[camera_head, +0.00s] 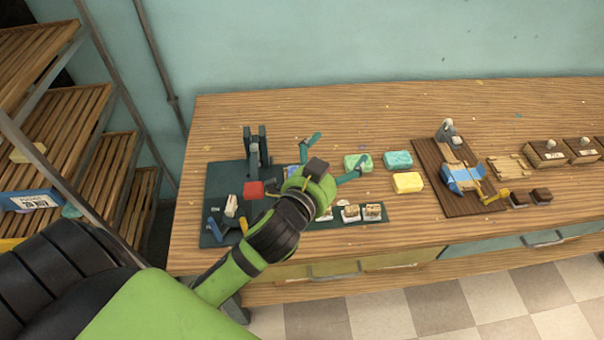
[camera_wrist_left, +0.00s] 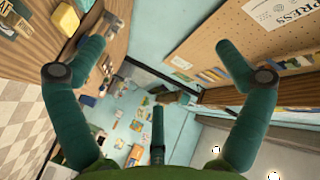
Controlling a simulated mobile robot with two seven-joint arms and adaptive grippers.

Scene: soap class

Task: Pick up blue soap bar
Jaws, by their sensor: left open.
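My left gripper (camera_head: 339,149) is open over the workbench, its two teal fingers spread. It also shows open and empty in the left wrist view (camera_wrist_left: 171,42). A blue-teal soap bar (camera_head: 398,160) lies on the bench to the right of the fingers, apart from them. A green bar (camera_head: 352,161) lies at its left, close to the right finger in the picture. A small blue patch (camera_head: 290,171) shows beside my wrist, partly hidden; I cannot tell what it is. A blue piece (camera_head: 463,177) lies on the brown wooden board. My right gripper is not in view.
A yellow bar (camera_head: 408,183) lies in front of the blue-teal one. A dark green mat (camera_head: 222,185) holds a red block (camera_head: 253,190), a press and small labelled pieces. Wooden boxes (camera_head: 547,153) stand at the right. The bench's back strip is mostly clear.

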